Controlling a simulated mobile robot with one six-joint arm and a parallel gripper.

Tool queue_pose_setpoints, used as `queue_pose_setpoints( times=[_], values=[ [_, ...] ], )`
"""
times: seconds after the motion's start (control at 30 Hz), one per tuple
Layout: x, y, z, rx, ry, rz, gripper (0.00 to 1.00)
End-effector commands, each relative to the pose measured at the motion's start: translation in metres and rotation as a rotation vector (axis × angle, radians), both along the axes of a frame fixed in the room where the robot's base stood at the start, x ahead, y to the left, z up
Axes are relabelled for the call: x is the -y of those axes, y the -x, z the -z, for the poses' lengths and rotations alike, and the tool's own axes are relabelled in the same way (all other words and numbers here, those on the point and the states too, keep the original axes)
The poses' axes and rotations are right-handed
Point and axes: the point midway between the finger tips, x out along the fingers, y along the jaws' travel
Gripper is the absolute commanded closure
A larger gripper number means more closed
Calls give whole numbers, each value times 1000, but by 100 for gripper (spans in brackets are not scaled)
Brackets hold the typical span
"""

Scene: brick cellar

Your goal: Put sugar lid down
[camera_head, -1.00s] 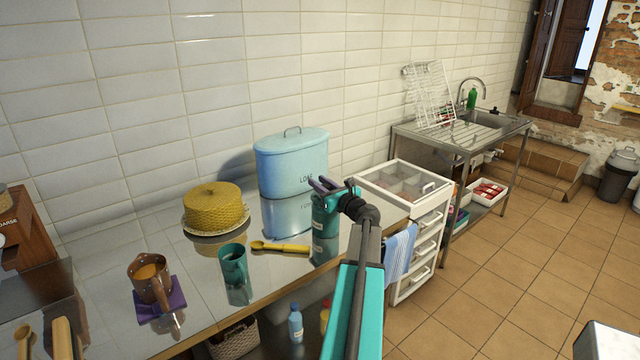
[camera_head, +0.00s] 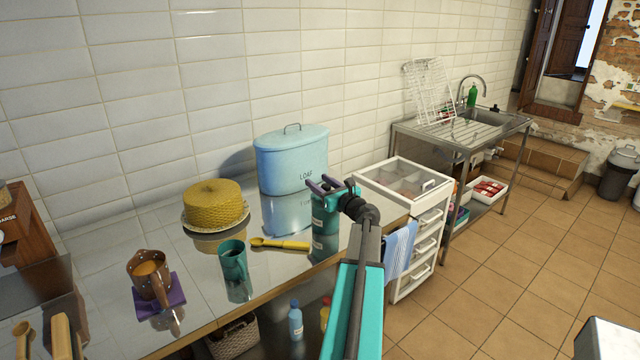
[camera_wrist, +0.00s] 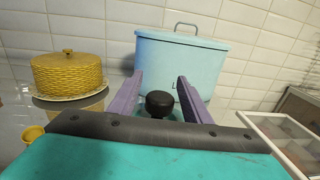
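A teal canister (camera_head: 323,222) stands on the shiny counter near its front edge, to the right of a yellow spoon. Its top is mostly hidden behind my gripper (camera_head: 325,184) in the head view. In the wrist view, the lid's round black knob (camera_wrist: 160,103) shows between the two purple fingers of my gripper (camera_wrist: 155,88). Gaps show on both sides of the knob, so the fingers are open around it and not closed on it. Some teal shows just under the knob; the lid's seating on the canister is hidden.
A blue loaf bin (camera_head: 291,160) stands behind the canister. A yellow cake cover (camera_head: 212,204), teal mug (camera_head: 234,268), yellow spoon (camera_head: 280,244) and brown mug (camera_head: 150,276) are to the left. White drawers (camera_head: 431,228) stand right of the counter.

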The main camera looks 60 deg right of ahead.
Motion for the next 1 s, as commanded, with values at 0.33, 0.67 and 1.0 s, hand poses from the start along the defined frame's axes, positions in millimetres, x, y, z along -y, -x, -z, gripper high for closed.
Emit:
queue_pose_setpoints(
  times=[0.33,0.67,1.0],
  values=[
    [0,0,-2,0,0,0,56],
    [-6,12,-11,0,0,2,56],
    [-24,53,-11,0,1,1,56]
  ],
)
